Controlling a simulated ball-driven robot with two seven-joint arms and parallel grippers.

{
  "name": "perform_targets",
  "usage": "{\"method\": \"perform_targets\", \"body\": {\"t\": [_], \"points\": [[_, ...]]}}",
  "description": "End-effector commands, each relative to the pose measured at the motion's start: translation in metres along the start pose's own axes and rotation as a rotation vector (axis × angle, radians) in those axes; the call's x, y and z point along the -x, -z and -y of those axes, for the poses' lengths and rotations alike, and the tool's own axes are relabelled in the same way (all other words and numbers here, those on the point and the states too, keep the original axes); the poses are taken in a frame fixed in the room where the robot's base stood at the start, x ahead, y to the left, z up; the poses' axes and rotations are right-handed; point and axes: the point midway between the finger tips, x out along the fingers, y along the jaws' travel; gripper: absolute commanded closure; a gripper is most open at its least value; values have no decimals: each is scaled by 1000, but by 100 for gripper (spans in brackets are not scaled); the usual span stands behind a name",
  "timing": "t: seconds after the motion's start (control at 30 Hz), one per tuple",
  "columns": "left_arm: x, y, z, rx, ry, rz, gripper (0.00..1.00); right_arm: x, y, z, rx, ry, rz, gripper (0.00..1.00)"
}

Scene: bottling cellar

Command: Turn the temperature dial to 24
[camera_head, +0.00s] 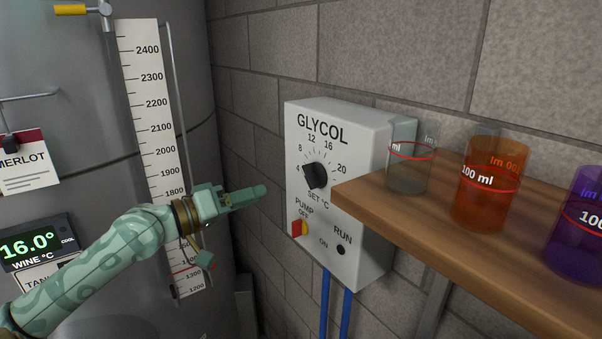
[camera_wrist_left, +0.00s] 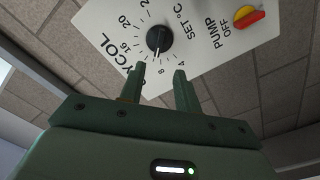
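The temperature dial (camera_head: 316,176) is a black round knob on the white GLYCOL box (camera_head: 298,118), with numbers 4 to 20 legible around it; I cannot read a 24. In the left wrist view the dial (camera_wrist_left: 159,39) has a white line that seems to point between 8 and 12. My left gripper (camera_head: 257,192) is in front of the box, left of the dial and apart from it. In the left wrist view its two fingers (camera_wrist_left: 160,72) are spread with nothing between them, and the dial lies beyond their tips. My right gripper is not in view.
A wooden shelf (camera_head: 445,222) juts out right of the dial, holding a clear beaker (camera_head: 409,174), an orange one (camera_head: 486,195) and a purple one (camera_head: 580,235). A red pump switch (camera_head: 299,228) sits below the dial. A steel tank (camera_head: 90,95) stands left; its display (camera_head: 28,245) reads 16.0°.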

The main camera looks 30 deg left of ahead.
Motion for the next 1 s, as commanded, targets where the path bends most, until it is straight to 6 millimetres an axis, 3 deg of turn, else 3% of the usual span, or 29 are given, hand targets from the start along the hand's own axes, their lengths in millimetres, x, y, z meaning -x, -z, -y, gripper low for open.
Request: {"method": "perform_targets", "body": {"t": [0.2, 0.53, 0.7, 1.0], "points": [[-44, 5, -5, -2, -4, -3, 67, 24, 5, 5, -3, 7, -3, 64], [-106, 3, -2, 1, 0, -3, 67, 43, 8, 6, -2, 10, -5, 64], [-120, 1, 0, -1, 1, -1, 67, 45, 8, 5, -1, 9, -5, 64], [-123, 0, 0, -2, 1, 1, 67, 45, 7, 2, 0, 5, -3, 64]]}}
